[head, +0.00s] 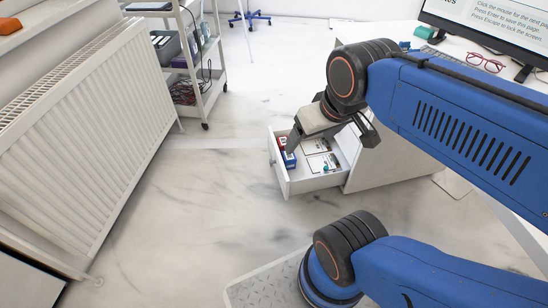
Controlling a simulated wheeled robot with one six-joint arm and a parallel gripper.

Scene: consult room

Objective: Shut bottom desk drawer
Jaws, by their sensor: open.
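The bottom desk drawer (317,183) is white and stands pulled out of the white desk cabinet (392,160), with its front panel (278,163) facing left. Inside it lie small red and blue boxes, flat printed cards (323,162) and a small blue-green item. My gripper (290,150) is over the drawer's front end, fingers pointing down and left. It is open. I cannot tell whether it touches the drawer or the boxes. My wrist hides the drawer's far side and part of the cabinet.
A white radiator (95,120) stands on the left. A wheeled white shelf cart (207,95) holds cables and boxes at the back. The desk top carries a monitor (500,25) and red glasses (485,62). The marble floor (190,210) left of the drawer is clear.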

